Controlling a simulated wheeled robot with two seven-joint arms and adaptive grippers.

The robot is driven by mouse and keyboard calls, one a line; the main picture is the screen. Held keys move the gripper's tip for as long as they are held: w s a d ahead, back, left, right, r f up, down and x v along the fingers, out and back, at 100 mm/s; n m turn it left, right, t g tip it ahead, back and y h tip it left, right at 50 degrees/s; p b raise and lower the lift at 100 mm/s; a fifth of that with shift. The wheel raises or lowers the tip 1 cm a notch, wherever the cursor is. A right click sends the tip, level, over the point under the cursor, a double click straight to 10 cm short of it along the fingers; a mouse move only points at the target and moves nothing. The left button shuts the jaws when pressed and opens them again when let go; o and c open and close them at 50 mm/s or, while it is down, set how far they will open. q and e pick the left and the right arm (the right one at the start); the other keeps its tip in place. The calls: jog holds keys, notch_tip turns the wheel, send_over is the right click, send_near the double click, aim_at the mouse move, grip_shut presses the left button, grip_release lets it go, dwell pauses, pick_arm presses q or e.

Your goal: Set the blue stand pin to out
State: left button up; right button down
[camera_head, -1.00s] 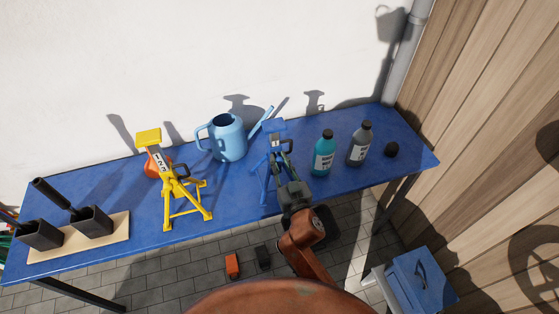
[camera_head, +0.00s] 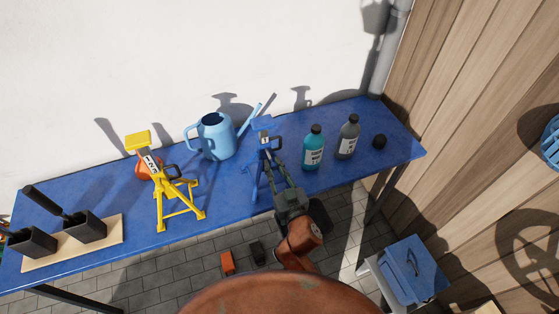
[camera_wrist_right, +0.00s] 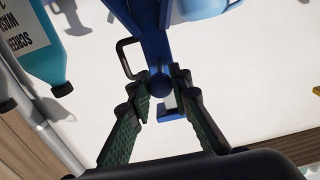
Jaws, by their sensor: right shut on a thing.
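The blue stand (camera_head: 262,124) is upright on the blue bench, right of the watering can. My right gripper (camera_head: 270,160) reaches it from the front and covers part of its legs and column. In the right wrist view the stand's column (camera_wrist_right: 152,45) runs down from the top. The round blue end of its pin (camera_wrist_right: 160,84) lies between the fingertips of my right gripper (camera_wrist_right: 166,92), which are shut on it. A black wire handle (camera_wrist_right: 124,58) sits beside the column. How far the pin sticks out cannot be told. My left gripper is not in view.
A yellow stand (camera_head: 165,185) and a light-blue watering can (camera_head: 216,138) stand to the left. A teal bottle (camera_head: 314,150) and a grey bottle (camera_head: 348,138) stand close on the right. Black boxes (camera_head: 78,232) are at the left end of the bench.

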jog(key=c, duration=1.8)
grip_release()
jog(key=shift+o, duration=0.2)
jog(key=v, duration=1.2)
jog(key=shift+a, duration=0.1)
jog(key=d+f+g+h, duration=0.2)
jog(key=d+f+g, duration=0.15)
jog(key=f, duration=1.45)
jog(key=d+f+g+h, duration=0.1)
jog(key=d+f+g, duration=0.3)
jog(key=f, duration=1.5)
jog(key=s+d+f+g+h, duration=0.1)
jog(key=s+d+f, duration=0.4)
jog(key=f, duration=0.4)
jog(key=s+d+f+g+h, duration=0.1)
jog(key=s+d+f, duration=0.5)
jog(key=f, duration=0.4)
jog(key=s+d+f+m+g, duration=0.1)
jog(key=s+d+f, duration=0.4)
jog(key=s, duration=0.6)
jog(key=s+d+f+m+g+h, duration=0.1)
jog(key=s+d+f+g, duration=0.2)
jog(key=s+f, duration=0.3)
jog(key=s+d+f+m+g+h, duration=0.1)
jog(key=s+d+f, duration=0.4)
jog(key=s, duration=1)
jog(key=shift+s+d+f+g, duration=0.25)
jog(key=shift+s+d+g, duration=0.1)
jog(key=shift+d+g, duration=0.4)
